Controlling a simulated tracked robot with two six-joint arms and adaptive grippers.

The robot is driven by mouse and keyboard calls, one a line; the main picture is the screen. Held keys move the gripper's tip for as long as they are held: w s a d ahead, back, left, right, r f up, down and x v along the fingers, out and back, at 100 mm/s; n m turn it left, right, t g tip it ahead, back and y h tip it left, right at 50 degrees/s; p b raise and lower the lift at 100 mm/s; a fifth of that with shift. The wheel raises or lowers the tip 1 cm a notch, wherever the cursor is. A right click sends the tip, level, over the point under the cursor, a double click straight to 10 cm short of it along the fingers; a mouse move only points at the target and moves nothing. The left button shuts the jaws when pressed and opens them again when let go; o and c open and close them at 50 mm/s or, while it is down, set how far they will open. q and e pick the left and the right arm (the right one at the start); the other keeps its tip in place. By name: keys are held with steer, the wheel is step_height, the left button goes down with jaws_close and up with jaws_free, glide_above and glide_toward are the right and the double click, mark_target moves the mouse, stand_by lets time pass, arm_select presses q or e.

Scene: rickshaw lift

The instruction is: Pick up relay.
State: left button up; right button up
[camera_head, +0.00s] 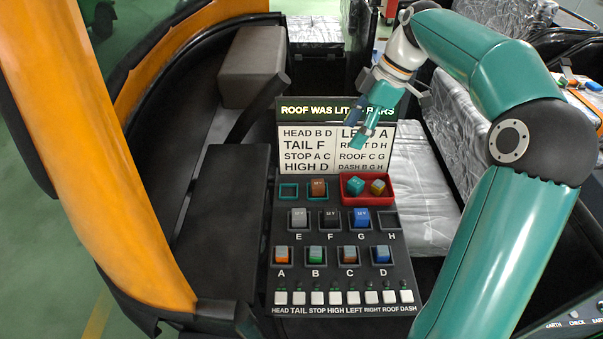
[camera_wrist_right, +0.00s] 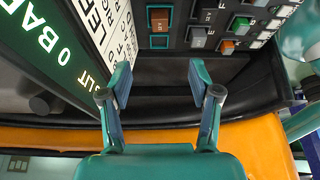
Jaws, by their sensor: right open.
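Several small block relays sit on a black panel. The red tray (camera_head: 346,199) holds a teal relay (camera_head: 355,185) and a yellow-brown relay (camera_head: 378,187). A brown relay (camera_head: 318,187) sits in a teal-outlined socket, beside an empty teal-outlined socket (camera_head: 289,192). Sockets E, F and G hold a grey relay (camera_head: 299,217), a dark relay (camera_head: 330,218) and a blue relay (camera_head: 361,217); socket H (camera_head: 391,221) looks empty. Sockets A to D hold relays. My right gripper (camera_head: 364,135) is open and empty before the sign; its spread fingers show in the wrist view (camera_wrist_right: 160,80). My left gripper is out of view.
A sign (camera_head: 308,148) with lettered lists stands behind the panel. White buttons (camera_head: 331,298) line the panel's front. A dark seat (camera_head: 225,235) is on the left, and an orange frame (camera_head: 95,150) curves past it. Silver-wrapped seating (camera_head: 420,190) lies on the right.

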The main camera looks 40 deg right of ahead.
glide_toward(318, 183)
step_height(318, 183, down, 2)
steer(key=shift+a+x, duration=0.15)
steer(key=shift+x, duration=1.65)
steer(key=shift+a+x, duration=0.15)
steer(key=shift+x, duration=1.65)
steer(key=shift+w+r, duration=0.15)
jaws_close()
steer(key=shift+r, duration=0.1)
